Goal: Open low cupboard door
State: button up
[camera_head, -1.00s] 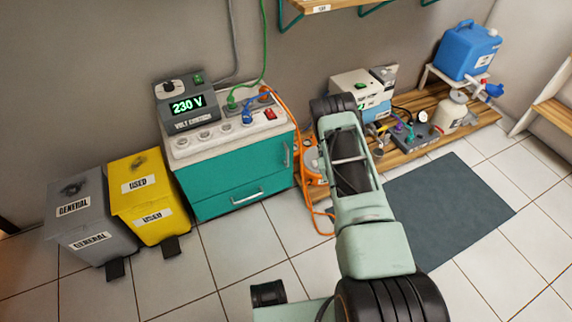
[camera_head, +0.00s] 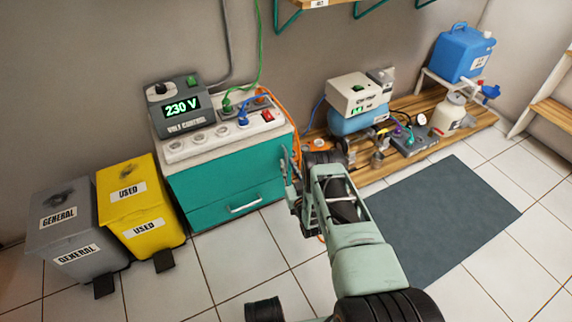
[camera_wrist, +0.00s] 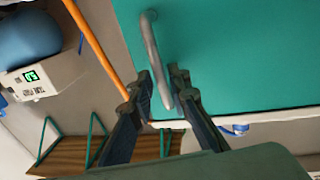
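The teal low cupboard (camera_head: 215,190) stands against the wall, its door (camera_head: 225,182) shut above a drawer. The door's vertical metal handle also shows in the wrist view (camera_wrist: 157,55), running down the teal door panel (camera_wrist: 235,60). My gripper (camera_head: 288,168) is at the right end of the cupboard front, at the handle. In the wrist view my gripper's two fingers (camera_wrist: 162,78) stand apart on either side of the handle's lower end in the picture. The fingers look open, with no clear grip on it.
A drawer handle (camera_head: 245,207) is on the lower front. A power strip (camera_head: 215,135) and a voltage box (camera_head: 178,108) sit on top. An orange cable (camera_wrist: 97,45) hangs close beside the gripper. Bins (camera_head: 140,210) stand left; the floor in front is clear.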

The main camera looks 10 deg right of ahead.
jog(key=shift+w+a+b, duration=0.2)
jog(key=shift+w+b, duration=0.1)
jog(key=shift+w, duration=1.05)
jog(key=shift+c, duration=0.5)
grip_shut()
